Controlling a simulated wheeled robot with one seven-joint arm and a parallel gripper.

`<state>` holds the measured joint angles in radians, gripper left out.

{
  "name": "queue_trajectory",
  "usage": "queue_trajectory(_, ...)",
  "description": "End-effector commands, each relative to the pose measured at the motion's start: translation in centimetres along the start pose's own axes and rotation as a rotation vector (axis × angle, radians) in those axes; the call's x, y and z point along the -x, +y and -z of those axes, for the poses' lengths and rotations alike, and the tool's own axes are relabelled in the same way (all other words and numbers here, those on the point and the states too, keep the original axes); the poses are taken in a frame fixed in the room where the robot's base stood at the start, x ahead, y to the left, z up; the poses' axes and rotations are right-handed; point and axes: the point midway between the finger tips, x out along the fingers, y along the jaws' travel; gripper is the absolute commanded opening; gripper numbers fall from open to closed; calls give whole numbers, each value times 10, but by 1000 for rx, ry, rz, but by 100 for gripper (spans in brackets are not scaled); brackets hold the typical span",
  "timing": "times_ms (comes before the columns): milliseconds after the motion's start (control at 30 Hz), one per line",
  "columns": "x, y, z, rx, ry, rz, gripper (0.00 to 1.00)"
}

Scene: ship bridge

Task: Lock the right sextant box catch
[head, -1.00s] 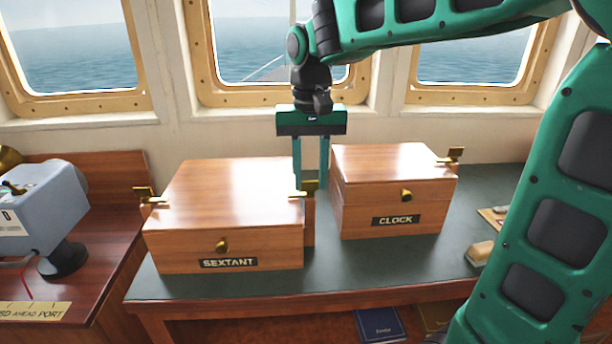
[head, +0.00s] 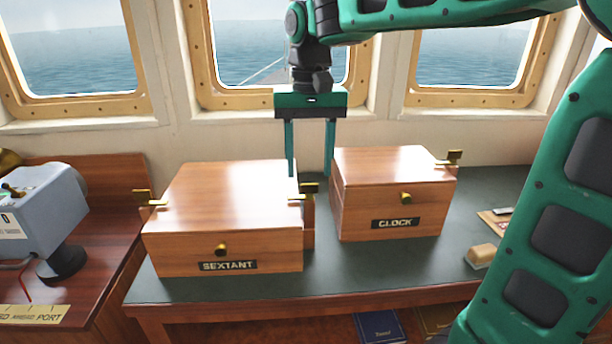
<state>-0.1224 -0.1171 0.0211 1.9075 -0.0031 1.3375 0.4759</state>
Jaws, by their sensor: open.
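The wooden sextant box (head: 225,190) stands shut on the dark green table top, with a SEXTANT label on its front. Its right catch (head: 308,189), a small brass piece, sticks out from the box's upper right side. Its left catch (head: 148,198) is a similar brass piece on the other side. My gripper (head: 309,168) points down, open and empty, above and apparently behind the right catch, with the catch low between the lines of its two fingers. The left fingertip is hidden by or merges with the box's back edge. I cannot tell how far behind the catch the fingers are.
The clock box (head: 385,185) stands close on the right, leaving a narrow gap beside the right catch. The clock box has its own brass catch (head: 453,157). A grey-blue instrument (head: 35,210) is at the left. Windows line the wall behind.

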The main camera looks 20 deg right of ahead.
Motion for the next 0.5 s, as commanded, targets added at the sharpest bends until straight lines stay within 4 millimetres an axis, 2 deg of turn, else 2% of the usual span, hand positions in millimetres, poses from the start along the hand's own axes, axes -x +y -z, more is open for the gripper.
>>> queue_trajectory(33,11,0,1,0,4,2,48)
queue_trajectory(200,41,-1,1,0,2,1,48)
queue_trajectory(333,57,-1,2,0,2,1,48)
queue_trajectory(500,68,-1,2,0,1,0,48)
